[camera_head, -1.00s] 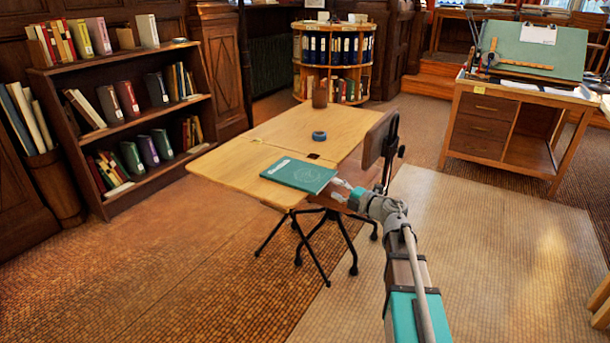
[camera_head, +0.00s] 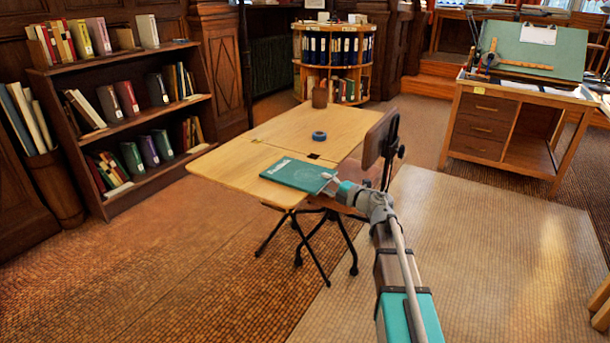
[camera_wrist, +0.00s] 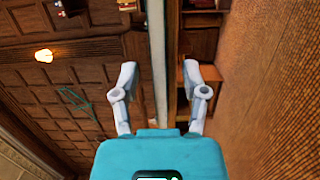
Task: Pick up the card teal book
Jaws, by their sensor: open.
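The teal book (camera_head: 292,173) lies flat at the near edge of the light wooden desk (camera_head: 232,160), with pale lettering on its cover. My gripper (camera_head: 332,182) is at the book's right-hand corner, level with the desk's near side. In the wrist view my gripper (camera_wrist: 160,76) has its two grey fingers spread apart. A pale narrow strip (camera_wrist: 158,70) runs between them, seen edge-on; I cannot tell for sure whether it is the book's edge. The head view does not show whether the fingers touch the book.
A blue tape roll (camera_head: 319,136) and a brown cup (camera_head: 319,97) stand farther back on the desk. A chair backrest (camera_head: 380,138) rises close beside my arm. A bookcase (camera_head: 125,125) stands at left, a drafting desk (camera_head: 515,125) at right. The floor at front left is clear.

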